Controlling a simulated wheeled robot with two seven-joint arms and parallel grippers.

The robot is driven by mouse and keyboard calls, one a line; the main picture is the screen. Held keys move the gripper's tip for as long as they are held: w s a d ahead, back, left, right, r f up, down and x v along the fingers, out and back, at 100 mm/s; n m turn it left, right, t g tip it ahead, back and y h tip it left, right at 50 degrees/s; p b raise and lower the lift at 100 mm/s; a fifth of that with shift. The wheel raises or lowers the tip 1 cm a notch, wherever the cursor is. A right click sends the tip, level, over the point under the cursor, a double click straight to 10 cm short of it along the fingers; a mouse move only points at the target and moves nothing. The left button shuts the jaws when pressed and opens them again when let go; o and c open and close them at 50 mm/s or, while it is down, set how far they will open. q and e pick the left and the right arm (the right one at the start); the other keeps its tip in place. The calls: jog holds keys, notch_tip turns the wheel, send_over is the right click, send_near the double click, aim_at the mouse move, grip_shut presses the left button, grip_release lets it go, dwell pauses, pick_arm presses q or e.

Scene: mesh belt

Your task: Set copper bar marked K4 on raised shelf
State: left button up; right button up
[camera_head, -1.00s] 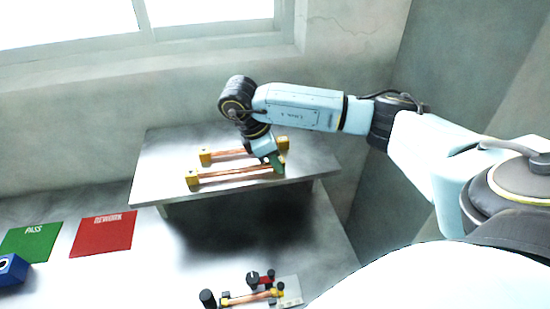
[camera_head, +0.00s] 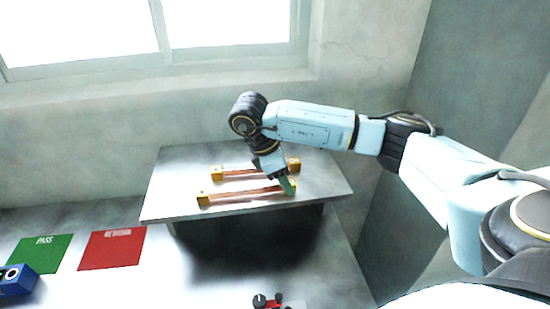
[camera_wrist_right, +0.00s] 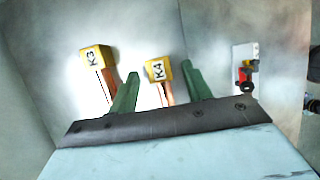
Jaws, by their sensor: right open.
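The copper bar marked K4 (camera_head: 240,194) has yellow end blocks and lies on the raised shelf (camera_head: 322,184), as the nearer of two bars. Its K4 label shows in the right wrist view (camera_wrist_right: 157,72). My right gripper (camera_head: 286,185) is at the bar's right end, with its green fingers open. In the wrist view its fingers (camera_wrist_right: 160,80) stand on either side of the K4 bar; whether they touch it I cannot tell. The gripper hides part of the bar's right end. My left gripper is not in view.
A similar bar marked K3 (camera_head: 240,173) lies behind K4 on the shelf, outside the fingers (camera_wrist_right: 97,58). Below are a green PASS mat (camera_head: 45,253), a red REWORK mat (camera_head: 112,248), a blue box (camera_head: 18,284) and a fixture (camera_head: 268,301). The shelf's left part is bare.

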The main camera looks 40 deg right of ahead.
jog(key=p+v, duration=0.2)
jog(key=v, duration=0.8)
jog(key=shift+r, duration=0.2)
jog(key=shift+a, duration=0.1)
